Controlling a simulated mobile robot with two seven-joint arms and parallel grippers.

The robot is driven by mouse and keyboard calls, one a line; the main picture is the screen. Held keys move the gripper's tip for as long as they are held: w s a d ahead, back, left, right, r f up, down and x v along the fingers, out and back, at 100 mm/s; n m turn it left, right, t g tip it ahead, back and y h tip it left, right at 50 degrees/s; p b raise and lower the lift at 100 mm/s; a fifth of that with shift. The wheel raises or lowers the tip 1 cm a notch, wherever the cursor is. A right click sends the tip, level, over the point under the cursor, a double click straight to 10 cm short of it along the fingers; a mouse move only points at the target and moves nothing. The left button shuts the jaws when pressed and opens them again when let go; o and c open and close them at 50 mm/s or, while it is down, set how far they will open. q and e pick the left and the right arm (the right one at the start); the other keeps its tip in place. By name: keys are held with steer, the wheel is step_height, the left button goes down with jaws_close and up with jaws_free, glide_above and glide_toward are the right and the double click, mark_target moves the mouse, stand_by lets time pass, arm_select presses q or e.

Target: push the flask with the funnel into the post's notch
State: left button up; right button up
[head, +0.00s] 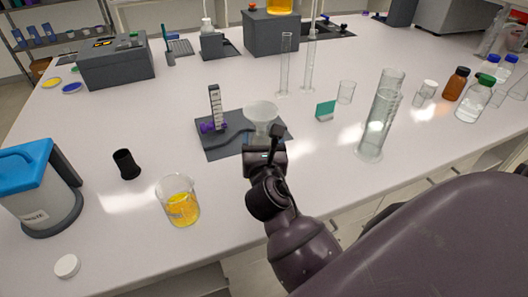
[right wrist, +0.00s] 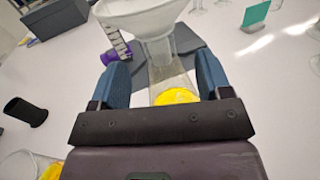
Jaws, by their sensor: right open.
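The flask (right wrist: 172,82) is clear with yellow liquid in it. The white funnel (head: 261,112) sits upright in its top and also shows in the right wrist view (right wrist: 145,22). The post (head: 215,103) is a striped upright with a purple part (head: 212,127) at its foot, left of the funnel on a dark mat (head: 222,152). My right gripper (right wrist: 162,75) is open, with one blue finger on each side of the flask; I cannot tell whether they touch it. In the head view my gripper hides most of the flask. The post's notch cannot be made out.
A beaker of yellow liquid (head: 178,202) and a black cup (head: 127,164) stand left of my right arm. A small green card (head: 325,110) and tall glass cylinders (head: 382,120) stand to the right. The bench left of the mat is mostly clear.

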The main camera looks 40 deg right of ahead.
mark_target(262, 135)
steer(key=shift+x, duration=2.1)
steer(key=shift+c, duration=0.4)
steer(key=c, duration=1.1)
